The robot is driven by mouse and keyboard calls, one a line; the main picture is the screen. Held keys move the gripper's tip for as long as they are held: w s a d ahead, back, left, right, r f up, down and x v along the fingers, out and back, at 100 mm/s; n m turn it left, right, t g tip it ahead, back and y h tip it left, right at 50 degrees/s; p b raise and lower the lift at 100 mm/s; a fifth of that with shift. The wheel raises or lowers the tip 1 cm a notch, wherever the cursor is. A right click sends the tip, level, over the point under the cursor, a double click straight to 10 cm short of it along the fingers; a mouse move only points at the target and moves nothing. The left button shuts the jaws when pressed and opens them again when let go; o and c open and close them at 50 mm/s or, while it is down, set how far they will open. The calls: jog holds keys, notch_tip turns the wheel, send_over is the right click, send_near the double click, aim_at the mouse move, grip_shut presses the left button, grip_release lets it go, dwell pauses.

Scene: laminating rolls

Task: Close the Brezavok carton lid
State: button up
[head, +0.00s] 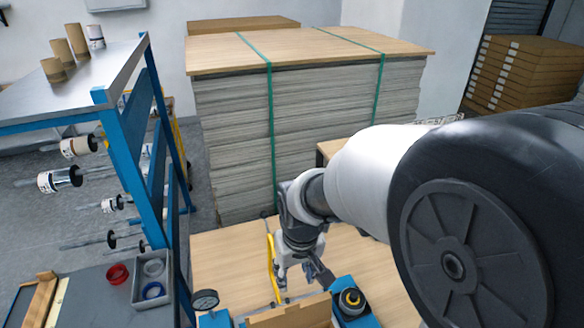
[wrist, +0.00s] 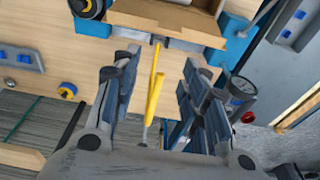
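A brown cardboard carton (head: 292,313) stands at the bottom edge of the head view, partly cut off. In the wrist view the carton (wrist: 165,26) is at the top, with part of its inside showing. Its lid cannot be made out clearly, and I can read no name on it. My gripper (head: 303,281) is just beyond the carton in the head view, pointing down. In the wrist view my gripper (wrist: 157,88) has its fingers wide apart. A yellow bar (wrist: 155,82) shows between them; I cannot tell its depth. Nothing is gripped.
Blue fixtures (head: 356,320) flank the carton, with a dial gauge (head: 205,300) at left. The yellow bar (head: 271,262) stands beside my gripper. A blue-framed rack (head: 119,130) with rolls is at left. A strapped sheet stack (head: 235,130) stands behind. Bare wooden surface (head: 225,255) lies around.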

jog(key=shift+w+a+f, duration=0.15)
jog(key=shift+w+f, duration=0.1)
jog(key=shift+f, duration=0.35)
jog(key=shift+c, duration=1.3)
jog(key=f, duration=0.3)
jog(key=w+f+b, duration=0.1)
jog(key=f, duration=0.2)
jog(key=f+b, duration=0.1)
jog(key=f, duration=0.2)
jog(key=shift+w+a+f, duration=0.1)
jog(key=shift+w+a, duration=0.05)
jog(key=shift+a, duration=0.1)
grip_shut()
